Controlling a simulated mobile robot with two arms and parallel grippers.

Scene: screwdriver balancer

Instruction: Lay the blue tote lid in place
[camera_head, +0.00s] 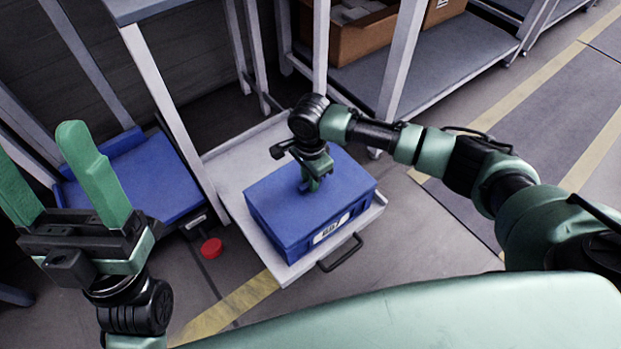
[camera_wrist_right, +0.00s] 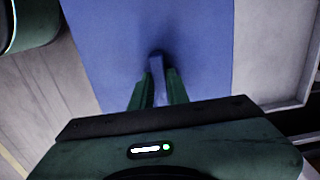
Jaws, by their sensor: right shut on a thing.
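The blue tote (camera_head: 284,241) stands on a pale tray with a raised rim (camera_head: 228,172), in the middle of the head view. The blue lid (camera_head: 345,185) lies over the tote's top and looks about level; I cannot tell whether its edges are fully seated. My right gripper (camera_head: 311,184) points down at the lid's middle. In the right wrist view its fingers (camera_wrist_right: 158,88) are shut on the lid's upright blue handle (camera_wrist_right: 157,66), and the lid spreads out beneath. My left gripper (camera_head: 38,142) is open and empty, fingers up, at the left, away from the tote.
A black handle (camera_head: 341,252) sticks out from the tray's front edge. Pale posts of a bench (camera_head: 165,100) stand behind and left of the tote. A blue platform (camera_head: 160,180) and a red round object (camera_head: 210,248) are on the left. A shelf with a cardboard box (camera_head: 365,40) stands behind.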

